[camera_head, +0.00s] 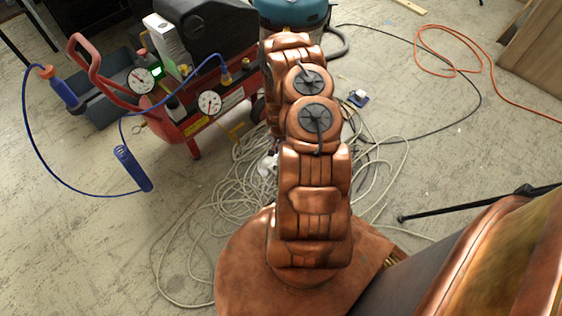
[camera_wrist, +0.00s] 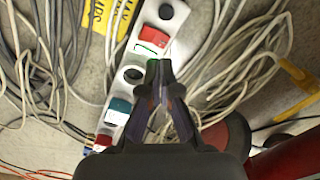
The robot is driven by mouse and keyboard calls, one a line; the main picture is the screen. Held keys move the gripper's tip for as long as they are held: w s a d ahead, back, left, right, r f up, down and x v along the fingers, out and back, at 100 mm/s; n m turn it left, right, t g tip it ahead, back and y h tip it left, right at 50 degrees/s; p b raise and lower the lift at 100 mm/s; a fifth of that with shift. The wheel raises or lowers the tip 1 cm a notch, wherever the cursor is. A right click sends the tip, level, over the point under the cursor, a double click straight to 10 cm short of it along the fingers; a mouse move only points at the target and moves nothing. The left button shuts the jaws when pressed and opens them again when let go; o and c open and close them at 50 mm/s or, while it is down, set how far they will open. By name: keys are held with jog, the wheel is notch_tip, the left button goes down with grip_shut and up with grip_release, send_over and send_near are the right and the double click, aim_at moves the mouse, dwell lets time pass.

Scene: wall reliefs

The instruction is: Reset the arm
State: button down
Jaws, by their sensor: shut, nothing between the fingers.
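My gripper (camera_wrist: 159,66) is in the wrist view, with its dark fingers brought together at the tips and nothing between them. Its fingertips overlap a white power strip (camera_wrist: 173,14) in the picture; the gap between them cannot be told. My copper-coloured arm stands in the middle of the head view, folded and reaching away from my base. My gripper is hidden behind the arm in that view.
Tangled pale cables (camera_head: 240,180) lie on the concrete floor around my arm. A red compressor (camera_head: 205,122) with gauges and a blue hose (camera_head: 30,140) stands left. A blue-topped vacuum (camera_head: 295,12) is behind. An orange cord (camera_head: 425,60) lies right. Floor at lower left is clear.

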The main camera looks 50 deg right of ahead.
dwell(0.4)
jog(key=a+r+n+p, duration=0.2)
jog(key=a+r+p, duration=0.3)
jog(key=r, duration=1.2)
jog(key=w+a+r+n+g+p, duration=0.1)
jog(key=a+r+p, duration=0.4)
jog(key=r, duration=1.2)
jog(key=a+r+n+p, duration=0.2)
jog(key=a+r+p, duration=0.3)
jog(key=r, duration=1.2)
jog(key=s+a+r+n+p, duration=0.1)
jog(key=s+a+r+p, duration=0.3)
jog(key=r, duration=0.3)
jog(key=s+a+r+n+p, duration=0.2)
jog(key=s+a+r+p, duration=0.15)
jog(key=r, duration=0.45)
jog(key=s+a+r+n+p, duration=0.1)
jog(key=s+a+r+p, duration=0.25)
jog(key=r, duration=0.35)
jog(key=s+a+r+n+p, duration=0.1)
jog(key=s+a+r+p, duration=0.2)
jog(key=s+r, duration=0.3)
jog(key=s+a+r+n+p, duration=0.2)
jog(key=s+a+r+p, duration=0.1)
jog(key=s+r, duration=0.3)
jog(key=shift+s+g+p, duration=0.3)
jog(key=shift+s+g, duration=0.1)
jog(key=shift+s, duration=0.45)
jog(key=shift+a, duration=0.1)
